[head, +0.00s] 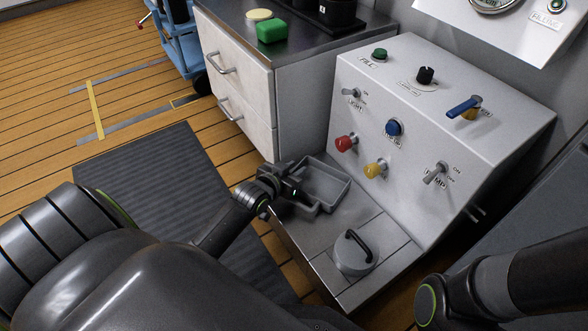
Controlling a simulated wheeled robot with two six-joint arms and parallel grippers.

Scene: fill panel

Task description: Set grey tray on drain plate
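The grey tray (326,180), a shallow open box with a raised rim, shows in the head view at the foot of the sloped panel. It looks roughly level and empty; I cannot tell whether it rests on the ledge or is just above it. My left gripper (292,191) is at the tray's left, near side and overlaps its rim. Its fingers are dark and small, so I cannot tell whether they are closed on the rim. The grey ledge (312,238) below the panel appears to be the drain plate. My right arm enters at the lower right; its gripper is out of view.
A round lid with a black handle (355,252) sits on the near part of the ledge. The white panel (420,120) behind carries knobs, switches and a blue-handled valve (464,107). A drawer cabinet (240,85) with a green sponge (271,32) stands behind left.

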